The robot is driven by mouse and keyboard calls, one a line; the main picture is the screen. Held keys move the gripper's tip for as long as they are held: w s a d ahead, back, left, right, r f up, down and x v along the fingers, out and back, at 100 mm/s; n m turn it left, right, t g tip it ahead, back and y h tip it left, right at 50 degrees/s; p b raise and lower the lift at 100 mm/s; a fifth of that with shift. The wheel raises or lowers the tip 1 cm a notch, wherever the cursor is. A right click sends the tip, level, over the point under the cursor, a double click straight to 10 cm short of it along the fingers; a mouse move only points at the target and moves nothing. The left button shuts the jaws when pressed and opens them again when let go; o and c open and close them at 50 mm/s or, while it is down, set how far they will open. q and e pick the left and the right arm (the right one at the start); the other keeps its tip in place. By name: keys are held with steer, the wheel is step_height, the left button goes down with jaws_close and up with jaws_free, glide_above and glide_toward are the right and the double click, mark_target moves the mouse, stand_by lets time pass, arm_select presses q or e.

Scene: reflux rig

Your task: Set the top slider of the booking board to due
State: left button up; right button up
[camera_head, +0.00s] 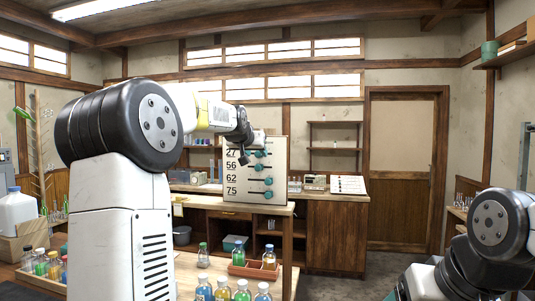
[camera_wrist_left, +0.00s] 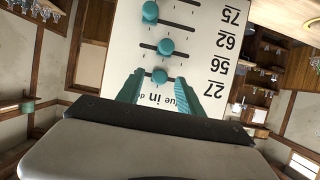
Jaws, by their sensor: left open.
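The booking board (camera_head: 277,150) is a white upright panel with rows marked 27, 56, 62 and 75, each with a teal slider knob. It also shows upside down in the left wrist view (camera_wrist_left: 110,40). The top knob, in row 27 (camera_head: 262,153), appears between my left fingers in the wrist view (camera_wrist_left: 160,76), roughly in line with the printed word "in". The words on either side are partly hidden by the fingers. My left gripper (camera_head: 244,153) is open at the board's upper left; its teal fingers show in the wrist view (camera_wrist_left: 160,78). Contact cannot be told.
The board stands on a wooden table (camera_head: 200,210). Below it are a wooden tray (camera_head: 252,272) and several coloured bottles (camera_head: 222,290). A jug (camera_head: 14,212) stands at left.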

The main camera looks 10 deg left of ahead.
arm_select(q)
steer(key=shift+w+f, duration=0.1)
steer(key=shift+w, duration=0.2)
jaws_close()
stand_by(1.3)
